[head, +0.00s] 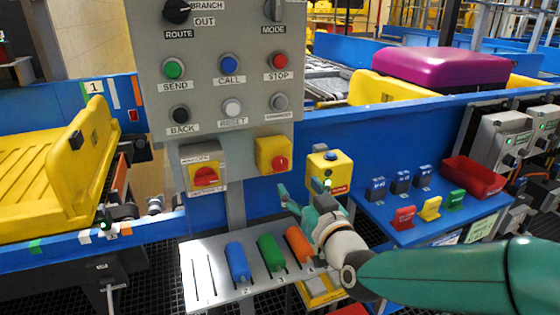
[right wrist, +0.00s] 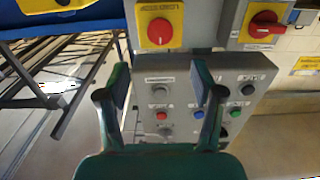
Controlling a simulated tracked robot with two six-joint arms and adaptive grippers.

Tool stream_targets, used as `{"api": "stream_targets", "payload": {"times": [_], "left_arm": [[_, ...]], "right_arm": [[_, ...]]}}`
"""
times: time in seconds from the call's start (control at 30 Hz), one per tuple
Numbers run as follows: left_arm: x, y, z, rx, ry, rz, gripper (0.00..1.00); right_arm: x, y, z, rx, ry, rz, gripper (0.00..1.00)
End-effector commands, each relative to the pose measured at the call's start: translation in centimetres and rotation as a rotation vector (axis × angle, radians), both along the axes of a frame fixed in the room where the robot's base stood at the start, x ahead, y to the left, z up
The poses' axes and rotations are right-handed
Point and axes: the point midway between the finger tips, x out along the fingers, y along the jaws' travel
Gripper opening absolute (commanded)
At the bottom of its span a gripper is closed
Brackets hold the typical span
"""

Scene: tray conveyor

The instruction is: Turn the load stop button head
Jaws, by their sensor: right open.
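The load stop button is a red round head (head: 280,163) on a yellow box (head: 264,152) below the grey control panel (head: 215,60). In the right wrist view the red head (right wrist: 159,31) shows upside down at the top, beyond the fingertips. My right gripper (head: 301,191) is below and slightly right of the yellow box in the head view, fingers pointing up. Its two green fingers stand wide apart in the right wrist view (right wrist: 160,94), empty and apart from the button. My left gripper is not in view.
A red rotary switch (head: 205,176) sits on a box left of the button. A yellow box with a blue button (head: 331,156) is to the right. A metal shelf (head: 205,258) holds blue, green and orange cylinders below. A blue table (head: 430,228) with small blocks is at right.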

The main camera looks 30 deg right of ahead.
Motion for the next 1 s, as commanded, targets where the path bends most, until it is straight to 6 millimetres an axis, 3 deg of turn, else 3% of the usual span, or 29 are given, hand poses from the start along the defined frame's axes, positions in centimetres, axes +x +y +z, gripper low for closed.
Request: {"api": "stream_targets", "payload": {"times": [0.3,0.5,0.97,1.0], "left_arm": [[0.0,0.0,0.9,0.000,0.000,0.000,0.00],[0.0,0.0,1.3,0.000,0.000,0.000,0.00],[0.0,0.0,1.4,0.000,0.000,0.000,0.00],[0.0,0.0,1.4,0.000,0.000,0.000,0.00]], "right_arm": [[6.7,-1.7,0.0,0.001,0.003,-0.001,0.67],[9.5,-2.4,-0.1,0.001,0.003,-0.001,0.67],[10.5,-2.7,-0.1,0.000,0.001,-0.002,0.67],[10.5,-2.7,-0.1,0.000,0.001,-0.001,0.60]]}}
